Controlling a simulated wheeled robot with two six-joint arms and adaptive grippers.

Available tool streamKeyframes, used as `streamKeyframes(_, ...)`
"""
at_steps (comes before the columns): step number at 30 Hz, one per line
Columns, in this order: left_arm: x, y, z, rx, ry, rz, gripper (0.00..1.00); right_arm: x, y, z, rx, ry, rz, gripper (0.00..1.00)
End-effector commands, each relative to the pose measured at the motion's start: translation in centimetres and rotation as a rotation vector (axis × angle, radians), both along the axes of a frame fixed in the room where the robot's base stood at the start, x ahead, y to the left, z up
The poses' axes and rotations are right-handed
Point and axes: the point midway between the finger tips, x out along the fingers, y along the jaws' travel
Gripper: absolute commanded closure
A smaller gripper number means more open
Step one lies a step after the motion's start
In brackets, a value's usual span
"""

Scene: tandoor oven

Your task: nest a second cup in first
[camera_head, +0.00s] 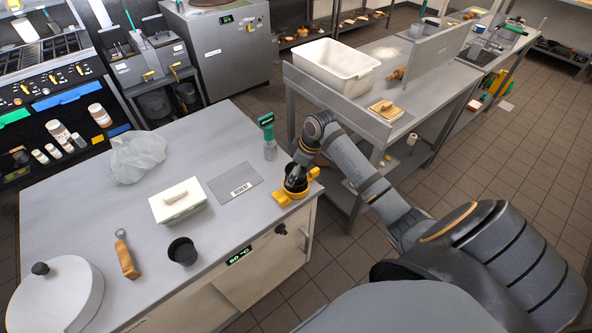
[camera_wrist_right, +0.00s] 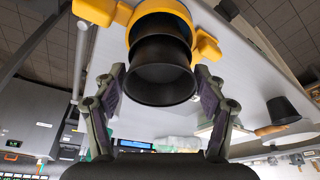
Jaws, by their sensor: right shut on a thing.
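The yellow holder (camera_head: 284,199) sits at the right edge of the table, with black cup shapes in and above it. In the right wrist view, one dark cup (camera_wrist_right: 158,47) is inside the yellow ring (camera_wrist_right: 207,45). A second dark cup (camera_wrist_right: 160,88) is in line with it, between my right fingers, its rim facing the camera. They look stacked, but I cannot tell how deeply. My right gripper (camera_wrist_right: 160,73) is shut on the second cup; in the head view the gripper (camera_head: 299,168) partly hides the cups. Another black cup (camera_head: 182,251) stands apart on the table. My left gripper is out of view.
On the table (camera_head: 100,218) are a white lidded box (camera_head: 178,205), a grey card (camera_head: 234,184), a plastic bag (camera_head: 137,157), a wooden-handled tool (camera_head: 126,256) and a round lid (camera_head: 60,295). A green-topped device (camera_head: 268,137) stands near the holder. A second counter is behind.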

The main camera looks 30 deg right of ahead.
Motion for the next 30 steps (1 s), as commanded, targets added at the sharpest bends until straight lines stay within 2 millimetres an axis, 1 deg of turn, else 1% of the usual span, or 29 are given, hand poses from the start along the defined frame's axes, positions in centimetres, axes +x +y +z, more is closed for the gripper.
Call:
streamKeyframes(9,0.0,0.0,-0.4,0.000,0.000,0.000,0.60,0.0,0.0,-0.9,0.000,0.002,-0.001,0.61)
streamKeyframes(10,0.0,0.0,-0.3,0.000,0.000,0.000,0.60,0.0,0.0,-0.8,0.000,0.001,-0.001,0.24)
streamKeyframes(15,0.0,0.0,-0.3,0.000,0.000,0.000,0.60,0.0,0.0,-0.8,0.000,0.002,-0.001,0.02)
streamKeyframes(25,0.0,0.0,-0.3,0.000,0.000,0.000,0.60,0.0,0.0,-0.8,0.000,0.000,0.000,0.02)
streamKeyframes(30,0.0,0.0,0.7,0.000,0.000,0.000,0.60,-0.1,-0.1,0.1,0.000,0.000,0.000,0.02)
